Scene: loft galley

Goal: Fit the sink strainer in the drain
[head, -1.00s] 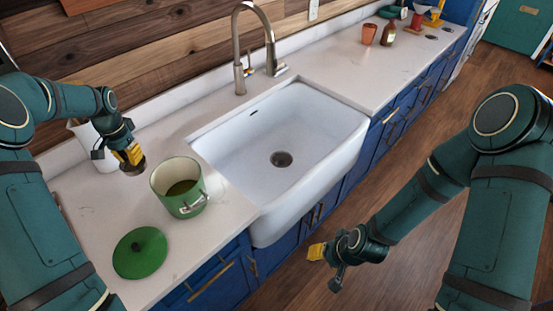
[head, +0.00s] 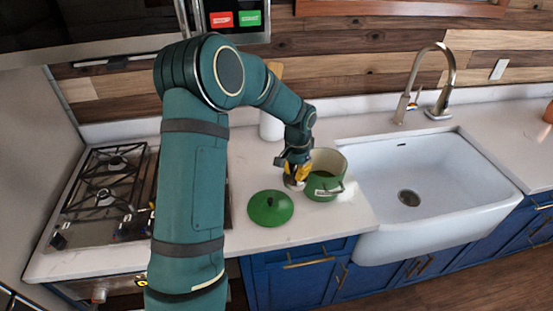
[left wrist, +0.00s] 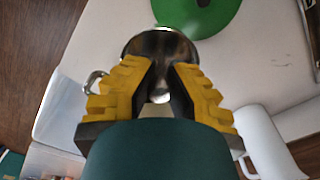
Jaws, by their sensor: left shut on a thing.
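My left gripper (head: 294,173) is shut on the sink strainer (head: 292,184), a small round metal piece. The strainer (left wrist: 160,42) shows in the left wrist view as a shiny round bowl at the yellow fingertips (left wrist: 160,72). In the head view it is just left of the green pot, overlapping the pot's edge; I cannot tell whether they touch. The drain (head: 409,198) is a dark round opening in the floor of the white sink (head: 375,172), right of the pot. My right gripper is out of view.
The green pot (head: 334,186) stands between my left gripper and the sink. Its green lid (head: 270,209) lies in front on the counter. A white container (head: 270,126) stands behind. The tap (head: 445,85) rises behind the sink; the stove (head: 105,190) is at left.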

